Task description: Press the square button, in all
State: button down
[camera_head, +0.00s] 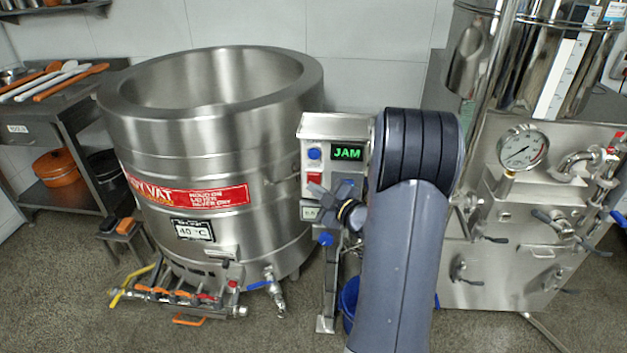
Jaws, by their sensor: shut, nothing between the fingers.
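A steel control box (337,128) stands on a post in the middle of the head view. Its front has a red, square-looking button (314,177) on the left side, below a round blue button (314,153). A dark display (347,153) to the right of the blue button reads "JAM" in green. My gripper (317,190) is small in the picture, in front of the box and just below the red button. It is shut and empty. I cannot tell whether its tips touch the box. My wrist and arm hide the lower right of the box.
A large steel vat (215,120) stands left of the box, with a pipe manifold (175,295) low at its front. A steel machine with a gauge (523,147) stands to the right. A side table (35,110) with utensils is at far left. Floor shows at the front.

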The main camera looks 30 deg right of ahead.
jog(key=shift+w+d, duration=0.25)
jog(key=shift+w, duration=0.1)
jog(key=shift+w+d+b, duration=0.25)
jog(key=shift+w+b, duration=0.1)
dwell(0.8)
jog(key=shift+s+a, duration=0.1)
jog(key=shift+s+a+b, duration=0.35)
jog(key=shift+s+a, duration=0.05)
jog(key=shift+s, duration=0.2)
jog(key=shift+s, duration=0.1)
jog(key=s+a, duration=0.1)
jog(key=s, duration=0.1)
jog(key=s+a+b, duration=0.1)
jog(key=s, duration=0.1)
jog(key=shift+a, duration=0.4)
jog(key=shift+w, duration=0.1)
dwell(0.5)
